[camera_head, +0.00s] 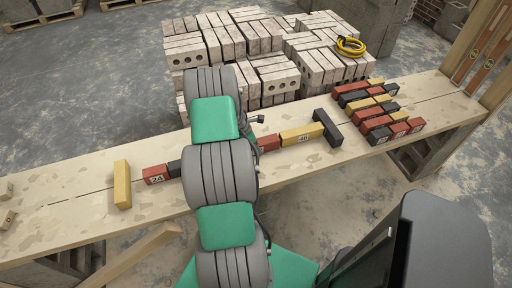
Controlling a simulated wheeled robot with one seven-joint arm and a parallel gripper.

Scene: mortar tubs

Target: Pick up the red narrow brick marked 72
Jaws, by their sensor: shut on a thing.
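Several red bricks lie on the wooden plank bench. One red brick marked 24 (155,175) lies left of my arm. Another red brick (268,143) lies just right of my arm and is partly hidden by it. More red bricks lie in the group at the right, among them one red brick (376,124) and one red brick with a white label (416,125). I cannot read a 72 on any brick. My grey and green arm crosses the middle of the view. My gripper does not show, and whatever lies behind the arm is hidden.
A yellow brick (122,185) and a black brick (327,128) lie crosswise at the ends of a row including a labelled yellow brick (302,134). Stacked pale bricks (275,75) with a yellow coil (350,46) stand behind the bench (60,215). Wooden posts rise at right.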

